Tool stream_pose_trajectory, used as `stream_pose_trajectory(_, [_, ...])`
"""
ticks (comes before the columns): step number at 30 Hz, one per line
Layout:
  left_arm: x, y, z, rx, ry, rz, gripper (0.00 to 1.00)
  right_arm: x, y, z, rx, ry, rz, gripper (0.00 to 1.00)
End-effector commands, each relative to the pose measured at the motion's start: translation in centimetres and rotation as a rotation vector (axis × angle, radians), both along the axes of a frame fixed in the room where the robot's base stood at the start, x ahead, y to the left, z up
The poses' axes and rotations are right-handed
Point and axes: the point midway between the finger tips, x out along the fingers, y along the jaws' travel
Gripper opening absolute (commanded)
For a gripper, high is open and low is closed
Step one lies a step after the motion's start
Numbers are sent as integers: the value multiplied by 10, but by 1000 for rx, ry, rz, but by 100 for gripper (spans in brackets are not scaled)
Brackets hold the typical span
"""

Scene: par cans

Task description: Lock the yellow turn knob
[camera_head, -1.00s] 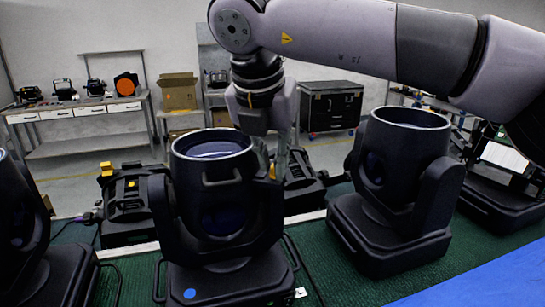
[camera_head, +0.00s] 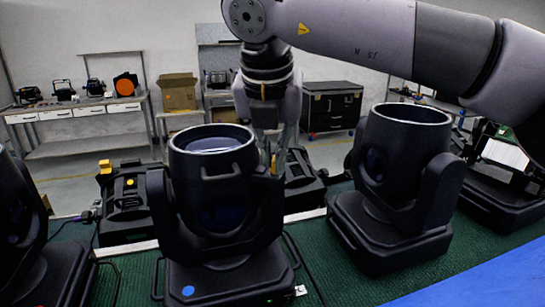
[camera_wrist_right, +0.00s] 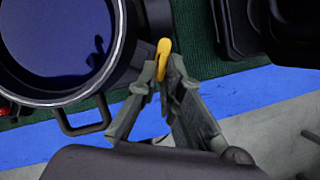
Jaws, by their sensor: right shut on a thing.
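The yellow turn knob (camera_wrist_right: 163,58) shows in the right wrist view, on the side of the near middle black par can (camera_wrist_right: 60,40). That par can (camera_head: 215,185) stands upright in the middle of the head view, its round lens facing up. My right gripper (camera_wrist_right: 161,82) has its fingers closed around the yellow knob, one on each side. In the head view my right gripper (camera_head: 277,150) reaches down behind the right side of the can, and its fingertips are partly hidden. My left gripper is in neither view.
Another par can (camera_head: 405,150) stands to the right, and one is cut off at the left edge (camera_head: 25,235). Black fixtures lie behind. The green mat (camera_head: 345,275) is clear in front, beside a blue strip (camera_head: 490,285). A workbench (camera_head: 80,110) stands far back.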

Motion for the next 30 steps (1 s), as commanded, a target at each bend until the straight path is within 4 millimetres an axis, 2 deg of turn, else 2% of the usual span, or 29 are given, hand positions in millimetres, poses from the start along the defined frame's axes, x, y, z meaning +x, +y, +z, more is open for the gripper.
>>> stream_pose_trajectory(6, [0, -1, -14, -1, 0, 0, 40, 0, -3, -2, 6, -1, 191, 0])
stream_pose_trajectory(14, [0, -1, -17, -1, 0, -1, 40, 1, -7, 0, 4, 0, 438, 0])
stream_pose_trajectory(23, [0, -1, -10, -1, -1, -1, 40, 3, -10, 2, 4, 0, 722, 0])
stream_pose_trajectory(30, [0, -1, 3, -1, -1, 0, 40, 5, -13, 3, 5, 1, 949, 0])
